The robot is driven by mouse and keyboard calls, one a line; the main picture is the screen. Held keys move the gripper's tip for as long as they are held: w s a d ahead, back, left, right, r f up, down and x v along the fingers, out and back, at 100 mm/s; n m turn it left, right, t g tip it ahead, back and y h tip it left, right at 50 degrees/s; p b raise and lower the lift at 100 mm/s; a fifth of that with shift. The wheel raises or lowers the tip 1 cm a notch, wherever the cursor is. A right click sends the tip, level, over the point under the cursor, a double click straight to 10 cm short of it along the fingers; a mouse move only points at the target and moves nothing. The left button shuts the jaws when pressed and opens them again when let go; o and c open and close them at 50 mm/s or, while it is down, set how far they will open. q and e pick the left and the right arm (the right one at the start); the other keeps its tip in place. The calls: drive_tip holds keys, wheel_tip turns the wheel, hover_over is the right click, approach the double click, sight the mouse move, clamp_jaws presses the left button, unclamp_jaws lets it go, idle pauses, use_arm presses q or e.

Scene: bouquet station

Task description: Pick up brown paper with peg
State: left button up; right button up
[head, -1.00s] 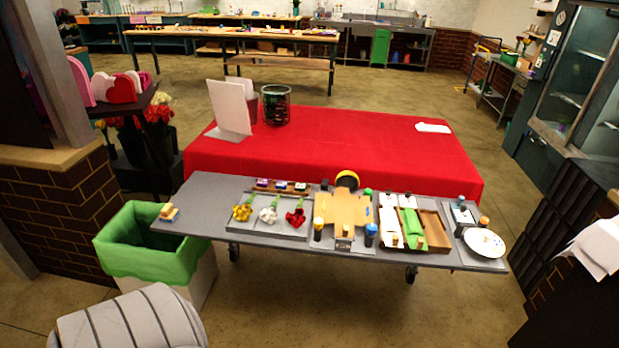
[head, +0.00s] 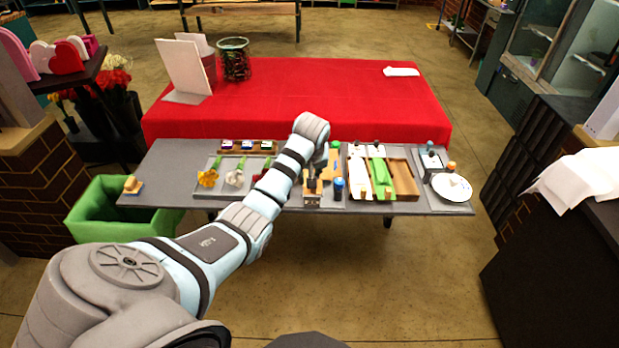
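A flat brown paper sheet (head: 333,163) lies mid-table, largely hidden by my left arm; its right part shows. Small coloured-top pegs or bottles stand near, one with a blue top (head: 338,188); I cannot tell which is the paper's peg. My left gripper (head: 321,156) is at the end of the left arm, over the middle brown paper. Its fingers are mostly hidden and too small to read. My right gripper is not in view.
The grey table (head: 168,165) also holds a flower tray (head: 210,186) and a white plate (head: 452,187). A red-covered table (head: 330,85) stands behind. A green-lined bin (head: 95,215) is at left. The floor in front is clear.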

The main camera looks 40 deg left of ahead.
use_arm(q)
drive_tip(key=x, duration=0.3)
drive_tip(key=shift+w+d, duration=0.1)
drive_tip(key=shift+w, duration=0.35)
drive_tip(key=w+f, duration=0.1)
drive_tip(key=f, duration=0.1)
drive_tip(key=w+f+b, duration=0.1)
drive_tip(key=f, duration=0.1)
drive_tip(key=w+a+f+b, duration=0.1)
drive_tip(key=shift+w+f, duration=0.35)
drive_tip(key=shift+f, duration=0.05)
drive_tip(key=shift+s, duration=0.15)
drive_tip(key=shift+s+a+r, duration=0.1)
drive_tip(key=shift+s+r, duration=0.3)
drive_tip(key=shift+s, duration=0.25)
drive_tip(key=c, duration=0.4)
drive_tip(key=shift+w+f, duration=0.1)
clamp_jaws()
drive_tip(key=shift+w, duration=0.1)
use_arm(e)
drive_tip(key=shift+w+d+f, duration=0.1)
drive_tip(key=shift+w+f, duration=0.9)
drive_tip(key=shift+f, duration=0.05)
